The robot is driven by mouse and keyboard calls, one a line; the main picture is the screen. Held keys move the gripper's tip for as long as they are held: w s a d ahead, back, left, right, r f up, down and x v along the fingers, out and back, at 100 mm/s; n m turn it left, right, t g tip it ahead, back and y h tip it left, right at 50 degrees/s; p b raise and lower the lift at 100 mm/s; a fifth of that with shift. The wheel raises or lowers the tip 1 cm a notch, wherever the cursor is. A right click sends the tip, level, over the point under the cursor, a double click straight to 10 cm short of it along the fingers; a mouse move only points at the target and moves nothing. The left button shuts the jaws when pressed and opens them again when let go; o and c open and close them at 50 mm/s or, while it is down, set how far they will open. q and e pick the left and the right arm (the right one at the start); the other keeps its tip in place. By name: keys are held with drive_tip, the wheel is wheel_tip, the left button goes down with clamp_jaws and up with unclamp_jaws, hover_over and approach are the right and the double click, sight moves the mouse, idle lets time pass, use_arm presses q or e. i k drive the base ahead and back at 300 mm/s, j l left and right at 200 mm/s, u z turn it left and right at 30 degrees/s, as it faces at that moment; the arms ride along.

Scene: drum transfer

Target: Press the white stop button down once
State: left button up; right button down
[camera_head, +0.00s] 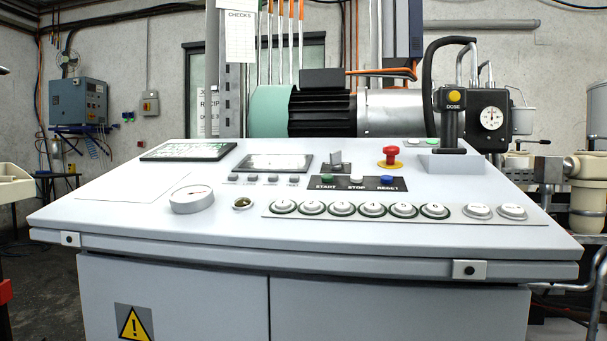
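The white stop button (356,180) sits in the middle of a small dark plate on the sloped grey console top (130,205). The word STOP is printed below it. A green start button (327,178) is to its left and a blue reset button (387,181) to its right. I cannot tell from this view whether the white button is up or down. Neither of my grippers shows in the head view.
A row of round buttons (373,211) lies in front. A tall black DOSE handle (452,120) rises at the back right. The console's left front is mostly bare.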

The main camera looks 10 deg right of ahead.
sight(354, 178)
drive_tip(key=i+j, duration=0.2)
drive_tip(key=j, duration=0.15)
drive_tip(key=i+j+z, duration=0.1)
drive_tip(key=i+j, duration=0.35)
drive_tip(key=j, duration=0.2)
drive_tip(key=z, duration=0.05)
